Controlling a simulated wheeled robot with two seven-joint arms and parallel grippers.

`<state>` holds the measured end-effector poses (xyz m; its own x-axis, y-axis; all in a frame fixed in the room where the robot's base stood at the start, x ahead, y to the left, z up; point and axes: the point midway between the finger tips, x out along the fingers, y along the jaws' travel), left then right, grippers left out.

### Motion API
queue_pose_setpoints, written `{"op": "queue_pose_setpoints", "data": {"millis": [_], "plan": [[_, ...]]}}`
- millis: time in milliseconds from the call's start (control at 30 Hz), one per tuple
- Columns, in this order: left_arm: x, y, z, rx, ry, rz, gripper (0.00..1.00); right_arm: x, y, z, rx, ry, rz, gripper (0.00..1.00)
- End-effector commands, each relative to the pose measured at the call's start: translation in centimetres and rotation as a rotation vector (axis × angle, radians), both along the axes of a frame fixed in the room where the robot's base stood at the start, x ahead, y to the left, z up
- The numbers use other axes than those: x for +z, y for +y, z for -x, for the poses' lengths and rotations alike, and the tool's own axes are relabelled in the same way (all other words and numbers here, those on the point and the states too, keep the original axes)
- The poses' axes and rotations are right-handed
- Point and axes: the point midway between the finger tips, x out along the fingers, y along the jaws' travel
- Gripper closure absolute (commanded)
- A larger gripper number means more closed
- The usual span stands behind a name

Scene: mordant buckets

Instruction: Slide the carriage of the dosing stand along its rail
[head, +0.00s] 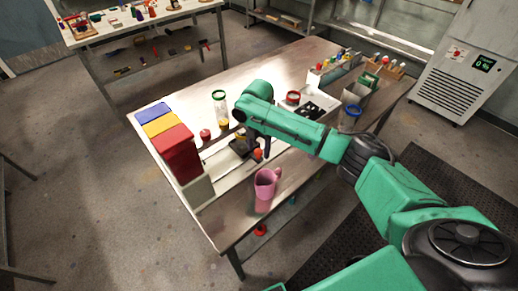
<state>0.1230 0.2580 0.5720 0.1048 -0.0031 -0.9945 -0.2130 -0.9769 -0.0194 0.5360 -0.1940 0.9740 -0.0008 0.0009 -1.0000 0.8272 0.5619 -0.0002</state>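My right arm reaches in from the lower right, and its dark gripper (262,148) points down over the work table. What looks like the dosing stand is a low pale plate (222,172) with a thin rail along it and a dark block (242,148) that may be the carriage. A small orange-red knob (257,154) shows right at the fingertips. I cannot tell whether the fingers touch it or how far apart they are. The gripper and wrist hide part of the stand. My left gripper is not in view.
Blue, yellow and red bins (176,147) stand at the table's left end. A pink mug (265,184) stands near the front edge. A clear jar (219,106) and a red-lidded pot (205,135) stand behind the stand. A blue-rimmed container (351,115) is at the right.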

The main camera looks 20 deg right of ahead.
Motion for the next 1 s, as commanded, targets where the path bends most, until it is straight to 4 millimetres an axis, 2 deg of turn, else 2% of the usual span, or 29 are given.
{"op": "queue_pose_setpoints", "data": {"millis": [267, 367, 467, 700, 800, 900, 1000], "plan": [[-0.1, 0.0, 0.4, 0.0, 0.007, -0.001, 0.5, 0.1, 0.0, 0.0, 0.001, 0.0, -0.001, 0.34], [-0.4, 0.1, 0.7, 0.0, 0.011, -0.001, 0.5, 0.9, 0.1, -0.1, 0.001, -0.002, -0.001, 0.34], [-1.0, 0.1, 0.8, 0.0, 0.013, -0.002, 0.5, 2.9, 0.0, -0.1, 0.001, -0.005, -0.001, 0.34], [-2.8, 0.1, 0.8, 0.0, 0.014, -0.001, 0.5, 10.0, 0.1, -0.1, 0.001, -0.006, -0.002, 0.34], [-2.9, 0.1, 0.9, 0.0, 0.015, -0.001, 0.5, 12.6, 0.1, -0.1, 0.001, -0.004, -0.001, 0.34], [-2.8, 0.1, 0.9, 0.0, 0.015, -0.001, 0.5, 14.1, 0.1, 0.0, 0.0, -0.003, 0.001, 0.34], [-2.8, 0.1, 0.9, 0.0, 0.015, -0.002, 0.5, 14.6, 0.1, 0.0, 0.0, 0.0, 0.001, 0.34]]}}
